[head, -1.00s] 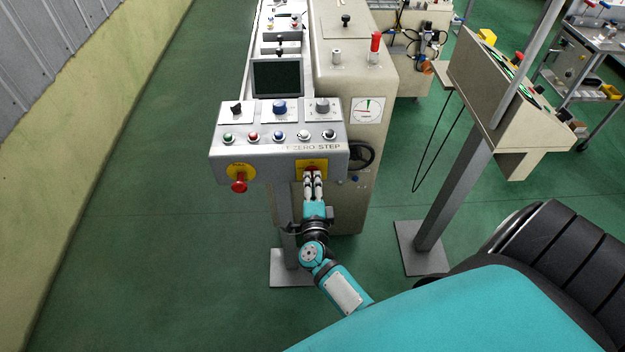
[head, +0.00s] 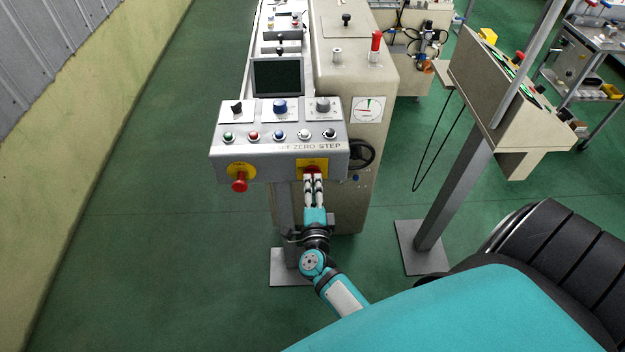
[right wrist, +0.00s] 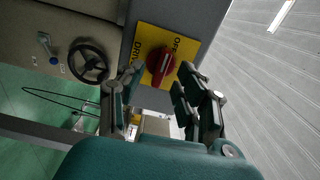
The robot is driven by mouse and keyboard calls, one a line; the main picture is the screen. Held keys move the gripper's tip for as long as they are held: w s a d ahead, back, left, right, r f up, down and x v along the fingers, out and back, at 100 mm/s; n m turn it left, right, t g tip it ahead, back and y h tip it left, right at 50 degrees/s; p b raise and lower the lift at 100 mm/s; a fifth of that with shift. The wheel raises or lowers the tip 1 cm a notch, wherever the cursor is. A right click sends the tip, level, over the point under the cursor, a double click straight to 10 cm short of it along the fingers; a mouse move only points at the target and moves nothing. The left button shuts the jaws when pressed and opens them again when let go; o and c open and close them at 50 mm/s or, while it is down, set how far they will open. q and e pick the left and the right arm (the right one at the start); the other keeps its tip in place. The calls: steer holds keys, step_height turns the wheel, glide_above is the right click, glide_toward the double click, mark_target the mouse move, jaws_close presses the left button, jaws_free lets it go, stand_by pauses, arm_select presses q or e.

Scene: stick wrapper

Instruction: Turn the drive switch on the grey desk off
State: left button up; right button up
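The drive switch is a red rotary knob (head: 312,169) on a yellow plate (head: 302,163), on the front face of the grey desk (head: 270,167), at its right end. In the right wrist view the red knob (right wrist: 160,63) sits on the yellow plate (right wrist: 143,42), which carries the words OFF and DRIVE. I cannot tell which setting the knob points to. My right gripper (head: 314,178) is just in front of and below the knob; in the wrist view its fingers (right wrist: 157,80) stand apart, with the knob beyond the gap. It holds nothing. My left gripper is out of view.
A red push button (head: 239,183) on a yellow plate juts from the desk's left front. Several buttons and knobs line the desk top. A black handwheel (head: 361,155) is close on the right. A tilted console (head: 500,95) on a post stands farther right. Open green floor lies left.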

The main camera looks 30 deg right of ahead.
steer(key=v, duration=1)
